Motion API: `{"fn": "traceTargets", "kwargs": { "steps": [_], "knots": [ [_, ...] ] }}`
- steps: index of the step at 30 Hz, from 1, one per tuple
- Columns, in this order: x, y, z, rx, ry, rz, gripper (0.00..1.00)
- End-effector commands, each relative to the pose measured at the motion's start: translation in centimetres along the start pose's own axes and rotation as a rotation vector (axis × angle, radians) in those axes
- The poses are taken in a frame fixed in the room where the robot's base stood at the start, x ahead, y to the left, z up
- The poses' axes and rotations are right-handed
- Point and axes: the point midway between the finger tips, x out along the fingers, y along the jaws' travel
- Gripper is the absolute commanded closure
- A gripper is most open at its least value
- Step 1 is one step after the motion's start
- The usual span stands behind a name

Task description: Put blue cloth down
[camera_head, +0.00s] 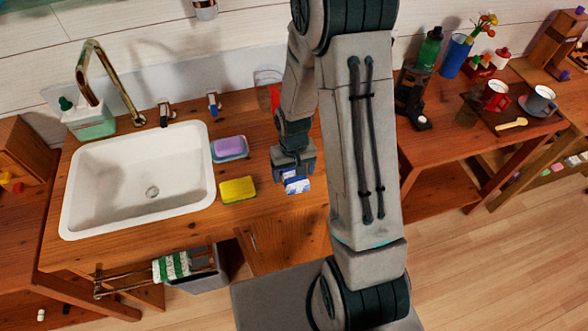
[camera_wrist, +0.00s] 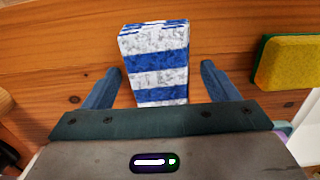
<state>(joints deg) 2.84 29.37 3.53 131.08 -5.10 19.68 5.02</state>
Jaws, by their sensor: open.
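The blue cloth (camera_head: 297,184) is a folded, blue-and-white striped block on the wooden counter, right of the yellow sponge. In the wrist view the cloth (camera_wrist: 156,65) stands out clearly, with its near end between my gripper's fingers. My gripper (camera_head: 293,172) is right at the cloth, seen from above in the head view. In the wrist view my gripper (camera_wrist: 162,85) has its two blue fingers spread wide, with a gap on each side of the cloth. The cloth's near end is hidden behind the gripper body.
A yellow-green sponge (camera_head: 238,190) lies left of the cloth; a purple soap (camera_head: 229,146) sits in a dish behind it. The white sink (camera_head: 140,178) fills the counter's left. A green-striped towel (camera_head: 171,266) hangs on a rail (camera_head: 112,289) in front.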

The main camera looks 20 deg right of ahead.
Motion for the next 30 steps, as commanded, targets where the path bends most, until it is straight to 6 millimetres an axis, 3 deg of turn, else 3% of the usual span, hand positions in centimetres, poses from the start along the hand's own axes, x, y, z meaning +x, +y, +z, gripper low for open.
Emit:
{"fn": "traceTargets", "kwargs": {
  "steps": [8,21,30],
  "knots": [
    [-1.6,0.0,-0.1,0.001,0.005,0.0,0.19],
    [-8.8,0.0,-0.1,0.001,0.005,0.0,0.19],
    [-12.1,0.0,0.0,0.0,0.002,0.0,0.19]
  ]
}}
